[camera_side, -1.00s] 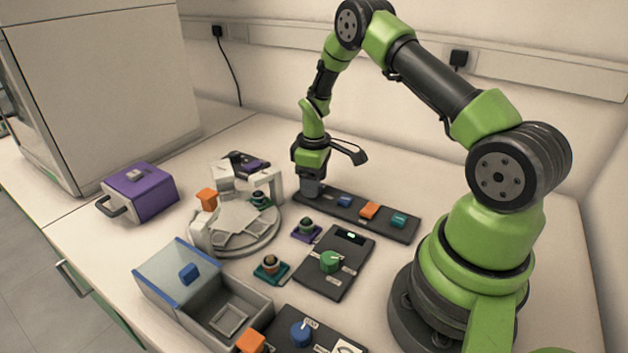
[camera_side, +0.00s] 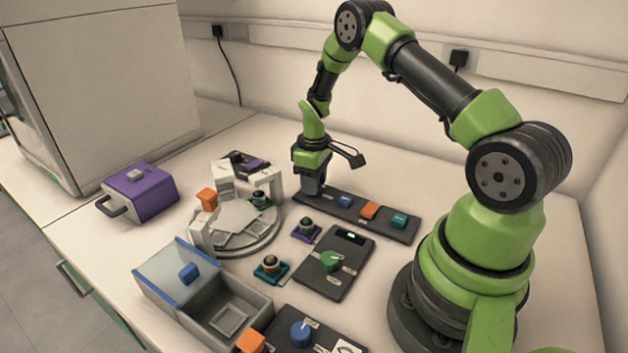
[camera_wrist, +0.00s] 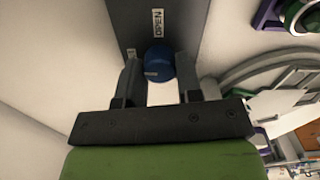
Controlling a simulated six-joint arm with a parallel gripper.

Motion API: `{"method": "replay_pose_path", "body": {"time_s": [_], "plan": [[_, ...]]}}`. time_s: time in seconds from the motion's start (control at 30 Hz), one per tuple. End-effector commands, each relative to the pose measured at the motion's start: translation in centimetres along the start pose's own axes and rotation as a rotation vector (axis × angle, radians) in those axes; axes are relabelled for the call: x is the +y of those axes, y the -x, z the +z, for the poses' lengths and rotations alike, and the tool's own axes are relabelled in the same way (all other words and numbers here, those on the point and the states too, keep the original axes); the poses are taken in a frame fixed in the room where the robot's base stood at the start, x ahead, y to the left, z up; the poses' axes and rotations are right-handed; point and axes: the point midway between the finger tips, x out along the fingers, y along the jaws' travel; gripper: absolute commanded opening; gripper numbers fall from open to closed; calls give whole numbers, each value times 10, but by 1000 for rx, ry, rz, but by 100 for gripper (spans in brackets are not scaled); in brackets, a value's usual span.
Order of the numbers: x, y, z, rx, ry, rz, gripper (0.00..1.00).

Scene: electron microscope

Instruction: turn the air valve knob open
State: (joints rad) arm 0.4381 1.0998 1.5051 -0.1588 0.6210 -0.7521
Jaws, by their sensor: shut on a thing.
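The air valve knob (camera_wrist: 160,62) shows in the wrist view as a round blue knob with a white mark on its face. It sits on a dark panel (camera_wrist: 180,18) beside a white label (camera_wrist: 158,22) reading OPEN. My gripper (camera_wrist: 158,75) is shut on the knob, one finger on each side. In the side view my gripper (camera_side: 312,190) points down at the left end of the long dark panel (camera_side: 384,223). The knob is hidden behind my fingers there.
Blue (camera_side: 345,201), orange (camera_side: 369,210) and teal (camera_side: 398,219) pieces sit along the same panel. A white round stage (camera_side: 240,236) stands to the left. A panel with a green knob (camera_side: 331,261) lies in front. The wall is close behind.

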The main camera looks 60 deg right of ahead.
Motion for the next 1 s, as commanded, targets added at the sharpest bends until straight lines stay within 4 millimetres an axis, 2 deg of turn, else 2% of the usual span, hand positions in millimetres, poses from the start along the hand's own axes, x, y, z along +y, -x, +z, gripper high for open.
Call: {"method": "replay_pose_path", "body": {"time_s": [1.0], "plan": [[0,1,1,-4,-935,-1,9]]}}
